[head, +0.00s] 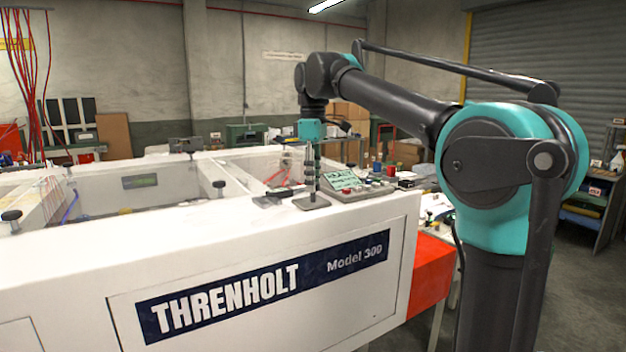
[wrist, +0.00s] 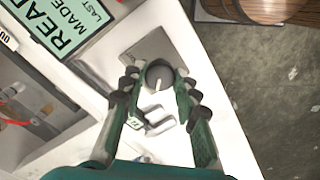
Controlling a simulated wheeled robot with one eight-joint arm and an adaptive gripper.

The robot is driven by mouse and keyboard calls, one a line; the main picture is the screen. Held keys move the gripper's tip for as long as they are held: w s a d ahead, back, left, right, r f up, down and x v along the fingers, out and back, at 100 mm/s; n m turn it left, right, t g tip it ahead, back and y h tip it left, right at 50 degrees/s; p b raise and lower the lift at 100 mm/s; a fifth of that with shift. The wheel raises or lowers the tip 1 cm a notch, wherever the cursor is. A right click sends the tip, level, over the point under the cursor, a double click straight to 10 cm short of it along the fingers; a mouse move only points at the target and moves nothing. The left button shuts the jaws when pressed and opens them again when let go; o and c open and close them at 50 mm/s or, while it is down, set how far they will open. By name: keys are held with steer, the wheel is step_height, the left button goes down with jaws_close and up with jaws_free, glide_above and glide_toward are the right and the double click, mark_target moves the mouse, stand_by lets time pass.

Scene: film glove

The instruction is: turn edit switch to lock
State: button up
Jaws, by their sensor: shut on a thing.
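The edit switch is a round dark grey knob (wrist: 159,74) with a short white pointer line, on a grey square plate (wrist: 146,47). In the wrist view the pointer runs toward the bottom of the picture, toward my gripper's base. My gripper (wrist: 158,81) has one finger on each side of the knob and is shut on it. In the head view my gripper (head: 311,170) hangs down over the grey plate (head: 312,202) on top of the white machine. The knob is hidden there behind the fingers. I cannot read any position labels on the plate.
A sloped panel with green labels (head: 347,182) stands right of my gripper in the head view. A green sign (wrist: 66,22) lies upper left in the wrist view. Small grey parts (wrist: 156,119) show between my fingers. The machine's white edge (wrist: 217,105) drops to the floor.

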steer(key=shift+n, duration=0.3)
steer(key=o, duration=1.2)
steer(key=shift+c, duration=0.2)
step_height(320, 180, up, 12)
